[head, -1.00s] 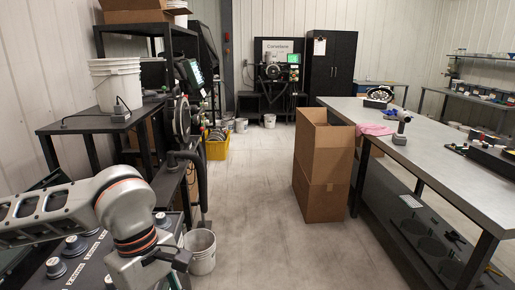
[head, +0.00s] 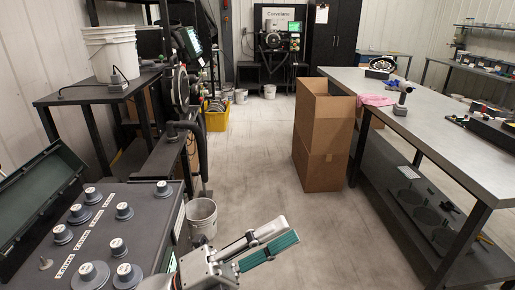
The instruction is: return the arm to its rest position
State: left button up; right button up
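My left gripper (head: 290,231) comes in at the bottom centre of the head view, with its two fingers pointing up and to the right. One finger is pale grey and the other shows a ribbed teal pad. The fingertips look close together from this angle, so I cannot tell whether they are open or shut. I see nothing held between them. The gripper appears over the floor, to the right of the grey case. Most of my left arm is out of the picture. My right gripper is not in view.
An open grey case (head: 150,222) with several grey knobbed pieces (head: 124,211) is at lower left. A white bucket (head: 202,217) stands beside it on the floor. A cardboard box (head: 322,140) and long workbench (head: 440,135) are at right. The aisle floor (head: 255,150) is clear.

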pick_arm(q)
jog(key=w+a+f+n+t+y, duration=0.3)
jog(key=a+f+n+t+y, duration=0.3)
jog(key=f+n, duration=0.55)
jog(key=w+a+f+n+t+y, duration=0.45)
jog(key=a+f+n+y, duration=0.35)
jog(key=f+n, duration=0.35)
jog(key=s+a+f+n+g+y, duration=0.2)
jog(key=s+a+f+n+y, duration=0.1)
jog(key=s+f, duration=0.4)
jog(key=s+a+f+n+g+y, duration=0.3)
jog(key=s+a+f+n, duration=0.2)
jog(key=f, duration=0.8)
jog(key=shift+s+a+f+g, duration=0.35)
jog(key=shift+s+a, duration=0.45)
jog(key=shift+s, duration=0.4)
jog(key=shift+r, duration=0.1)
